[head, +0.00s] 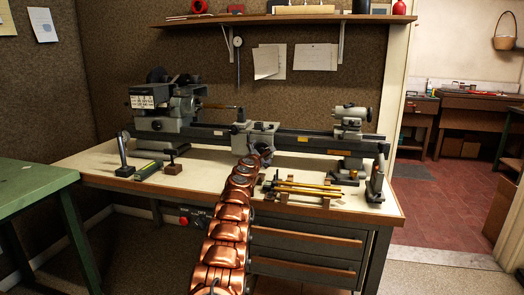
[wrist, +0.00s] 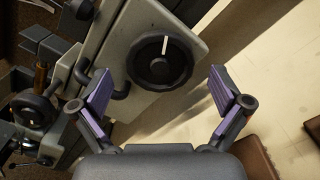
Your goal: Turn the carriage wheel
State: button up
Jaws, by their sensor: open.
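The carriage wheel (wrist: 160,62) is a black round handwheel with a white mark on its face, in the upper middle of the wrist view. It sits on the grey apron plate of the lathe carriage (head: 257,136). My gripper (wrist: 164,92) is open, its two purple-padded fingers to the left and right of the wheel. The fingertips look apart from the wheel, and nothing is between them. In the head view my copper-coloured arm reaches up to the carriage and hides the wheel and gripper.
The lathe bed (head: 300,142) runs across the bench (head: 100,165). A rack with brass rods (head: 305,188) stands right of my arm. Small tools (head: 148,170) stand on the left of the bench. A second, smaller handwheel (wrist: 35,112) shows at left in the wrist view.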

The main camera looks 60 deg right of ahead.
jog(key=shift+w+d+r+p, duration=0.15)
jog(key=shift+d+p, duration=0.2)
jog(key=shift+d, duration=0.25)
jog(key=shift+w+d+p, duration=0.2)
jog(key=shift+d+p, duration=0.15)
jog(key=shift+d, duration=0.1)
jog(key=shift+f, duration=0.2)
jog(key=shift+c, duration=0.3)
jog(key=c, duration=1.1)
jog(key=shift+o, duration=0.2)
